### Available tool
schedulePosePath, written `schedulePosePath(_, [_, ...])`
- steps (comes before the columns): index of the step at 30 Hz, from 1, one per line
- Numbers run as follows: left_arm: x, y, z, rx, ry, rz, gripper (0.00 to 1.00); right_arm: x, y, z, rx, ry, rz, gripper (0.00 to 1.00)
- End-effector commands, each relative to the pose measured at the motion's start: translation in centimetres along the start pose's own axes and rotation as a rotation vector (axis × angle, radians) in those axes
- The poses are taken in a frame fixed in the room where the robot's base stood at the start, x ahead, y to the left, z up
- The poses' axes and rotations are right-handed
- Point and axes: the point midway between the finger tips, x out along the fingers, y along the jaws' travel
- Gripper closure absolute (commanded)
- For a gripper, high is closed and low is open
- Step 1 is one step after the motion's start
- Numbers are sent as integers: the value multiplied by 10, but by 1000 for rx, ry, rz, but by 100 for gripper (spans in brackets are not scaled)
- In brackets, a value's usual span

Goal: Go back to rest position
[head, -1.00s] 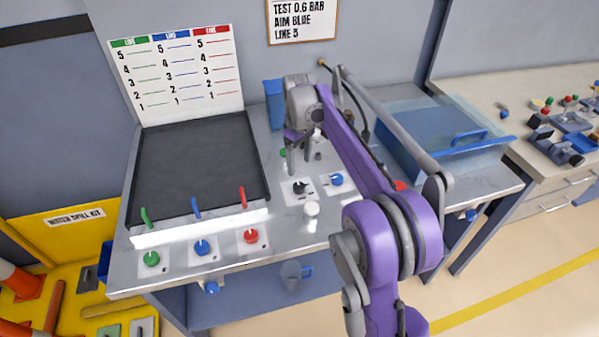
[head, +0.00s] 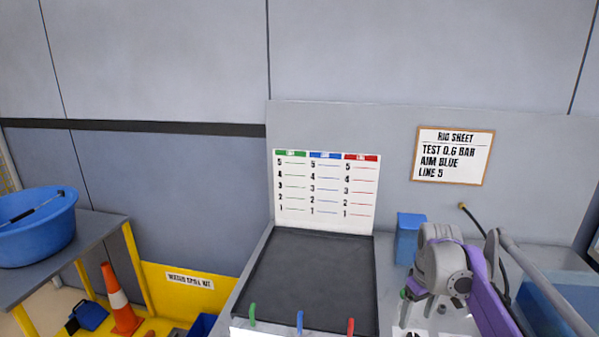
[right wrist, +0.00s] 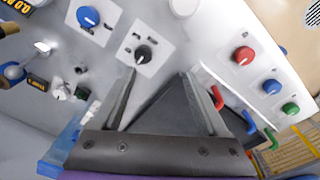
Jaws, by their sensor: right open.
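My right gripper (head: 420,308), on its purple and grey arm, hangs over the steel bench at the lower right of the head view. It is open, and nothing shows between its fingers. In the right wrist view its two fingers (right wrist: 160,80) are spread apart. A black knob (right wrist: 143,53) on a white plate lies beyond the fingertips; whether a finger touches it is unclear. A blue knob (right wrist: 88,17) is beside it. Red (right wrist: 243,56), blue (right wrist: 271,87) and green (right wrist: 290,108) knobs sit to the right. My left gripper is out of view.
A dark panel (head: 310,275) with green, blue and red levers stands below a numbered chart (head: 325,190). A blue container (head: 409,240) is close behind the right gripper. A rig sheet (head: 453,156) hangs on the wall. A blue tub (head: 35,225) and a cone (head: 122,310) are left.

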Motion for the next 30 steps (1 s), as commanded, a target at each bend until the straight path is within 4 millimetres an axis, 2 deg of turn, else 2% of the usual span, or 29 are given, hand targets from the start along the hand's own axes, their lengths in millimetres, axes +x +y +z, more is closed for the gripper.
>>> schedulePosePath(1, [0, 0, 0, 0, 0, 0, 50, -3, -18, 13, 15, 23, 11, 24])
schedulePosePath(3, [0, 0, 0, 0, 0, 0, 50, -4, -41, 29, 46, 59, 27, 24])
schedulePosePath(8, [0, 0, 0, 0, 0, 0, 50, 3, -90, 74, 118, 147, 52, 24])
schedulePosePath(15, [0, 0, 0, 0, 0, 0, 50, 40, -154, 151, 223, 285, 62, 24])
schedulePosePath(18, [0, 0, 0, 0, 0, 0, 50, 59, -173, 178, 259, 334, 58, 24])
schedulePosePath(21, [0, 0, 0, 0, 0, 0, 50, 75, -186, 198, 285, 370, 52, 24])
schedulePosePath(25, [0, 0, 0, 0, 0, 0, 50, 87, -194, 210, 305, 395, 47, 24])
schedulePosePath(30, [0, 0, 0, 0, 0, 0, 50, 89, -195, 213, 312, 402, 45, 24])
